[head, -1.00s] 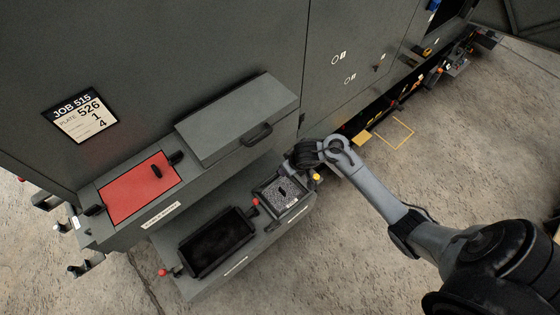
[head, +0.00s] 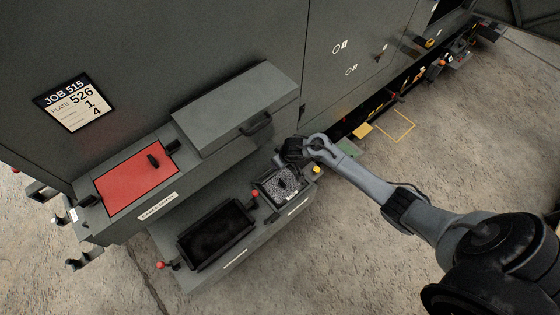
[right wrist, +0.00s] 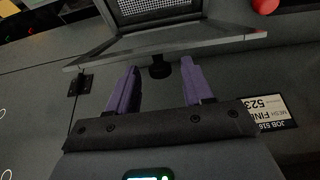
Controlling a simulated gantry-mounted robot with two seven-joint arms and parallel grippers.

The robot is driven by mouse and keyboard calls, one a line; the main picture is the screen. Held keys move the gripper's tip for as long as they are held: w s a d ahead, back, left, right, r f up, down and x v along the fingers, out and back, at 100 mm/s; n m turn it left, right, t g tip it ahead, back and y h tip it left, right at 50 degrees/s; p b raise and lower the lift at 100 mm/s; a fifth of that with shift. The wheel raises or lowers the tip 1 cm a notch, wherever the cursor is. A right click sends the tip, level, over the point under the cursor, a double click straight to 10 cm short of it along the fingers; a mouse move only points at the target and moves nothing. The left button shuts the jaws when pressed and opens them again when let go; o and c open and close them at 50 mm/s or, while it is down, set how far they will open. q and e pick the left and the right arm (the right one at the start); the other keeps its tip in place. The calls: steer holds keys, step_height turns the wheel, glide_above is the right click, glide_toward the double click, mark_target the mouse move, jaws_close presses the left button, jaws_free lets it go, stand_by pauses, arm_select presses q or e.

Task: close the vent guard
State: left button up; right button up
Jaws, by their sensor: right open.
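In the right wrist view, a grey-framed panel with a mesh, seemingly the vent guard (right wrist: 160,42), stands at the top, its wide lower edge toward me. A dark round knob (right wrist: 158,70) sits at the middle of that edge. My right gripper (right wrist: 159,77) is open, its two purple fingers on either side of the knob; I cannot tell whether they touch it. In the head view my right gripper (head: 293,150) is at the cabinet's lower front, its fingers hidden by the wrist. I cannot make out the guard there. My left gripper is not in view.
In the head view a grey bin with a handle (head: 235,105) and a red panel (head: 135,183) stick out from the cabinet. A lower shelf holds a black tray (head: 215,235) and a speckled box (head: 277,186). Open concrete floor (head: 420,165) lies to the right.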

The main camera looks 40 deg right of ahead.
steer(key=shift+c, duration=0.3)
jaws_close()
steer(key=shift+f, duration=0.1)
